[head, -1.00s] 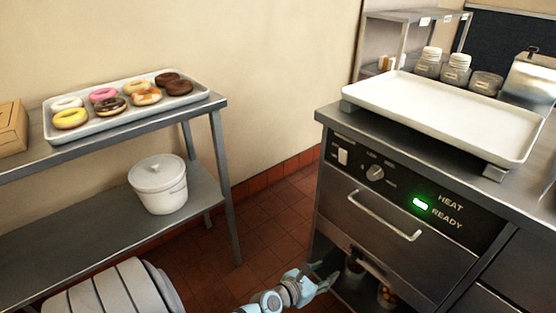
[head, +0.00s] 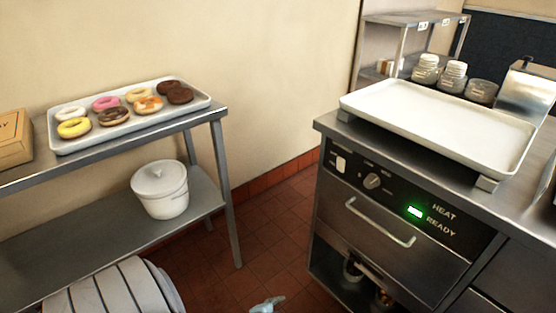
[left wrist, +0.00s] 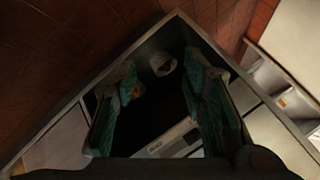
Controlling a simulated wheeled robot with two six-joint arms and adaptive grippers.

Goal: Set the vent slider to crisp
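The warming cabinet (head: 395,215) stands at the right in the head view. Its dark front panel has a white rocker switch (head: 341,163), a round knob (head: 371,181) and a green light beside HEAT READY. I cannot make out for sure which part is the vent slider, nor any crisp mark. A pale metal strip (head: 376,266) shows below the drawer handle. My left gripper (left wrist: 160,75) is open in the left wrist view, with its teal fingers apart and nothing between them. A pale strip with small markings (left wrist: 167,141) shows beyond them. My right gripper is not in view.
A white tray (head: 440,112) lies on the cabinet top, with jars (head: 452,76) behind. An open lower compartment (head: 335,268) holds small containers. At the left stands a rack with a doughnut tray (head: 205,98) and a lidded white bucket (head: 160,190). Tiled floor (head: 272,232) lies between.

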